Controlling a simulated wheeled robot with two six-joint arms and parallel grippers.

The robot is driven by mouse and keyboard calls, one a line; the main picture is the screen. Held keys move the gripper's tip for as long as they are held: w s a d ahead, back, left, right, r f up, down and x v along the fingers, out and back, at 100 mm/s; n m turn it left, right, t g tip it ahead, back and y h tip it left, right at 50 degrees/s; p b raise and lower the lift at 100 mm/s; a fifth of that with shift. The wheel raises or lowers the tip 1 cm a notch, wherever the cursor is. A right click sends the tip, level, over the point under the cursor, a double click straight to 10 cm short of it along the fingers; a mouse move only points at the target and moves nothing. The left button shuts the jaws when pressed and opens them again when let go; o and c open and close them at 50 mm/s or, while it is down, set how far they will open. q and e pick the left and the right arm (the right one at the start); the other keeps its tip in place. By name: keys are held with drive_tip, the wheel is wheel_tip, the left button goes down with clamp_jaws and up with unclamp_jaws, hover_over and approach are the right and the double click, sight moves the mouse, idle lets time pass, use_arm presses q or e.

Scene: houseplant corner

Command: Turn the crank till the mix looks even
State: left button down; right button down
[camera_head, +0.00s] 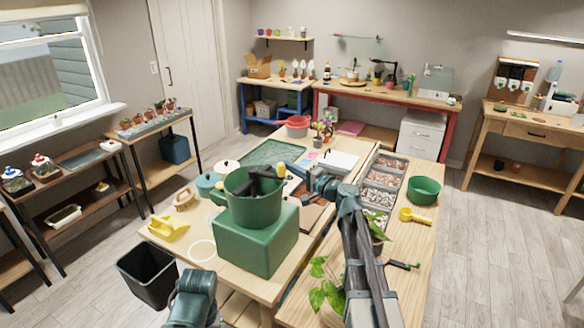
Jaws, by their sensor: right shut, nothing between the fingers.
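A dark green mixing tub (252,207) stands on a green box-shaped base (262,243) on the wooden table. A dark crank bar (262,174) lies across the tub's top, and a yellow knob (281,169) shows at its right end. The mix inside the tub is mostly hidden by the rim and bar, so its evenness cannot be judged. My right gripper (297,173) is shut and empty at the tub's right side, close to the knob; whether it touches the knob is unclear. Part of my left arm shows at the bottom, but its gripper is out of view.
A yellow scoop (169,228) and a teal pot (208,184) are left of the tub. Trays of pebbles (380,180), a green bowl (423,190), a yellow spoon (411,215) and a leafy plant (326,290) lie to the right. A black bin (148,277) stands on the floor.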

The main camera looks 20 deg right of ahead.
sight(282, 171)
drive_tip(key=s+a, duration=0.2)
drive_tip(key=s, duration=0.1)
drive_tip(key=shift+s+a, duration=0.2)
drive_tip(key=shift+a, duration=0.05)
drive_tip(key=shift+w+d, duration=0.1)
drive_tip(key=shift+w, duration=0.05)
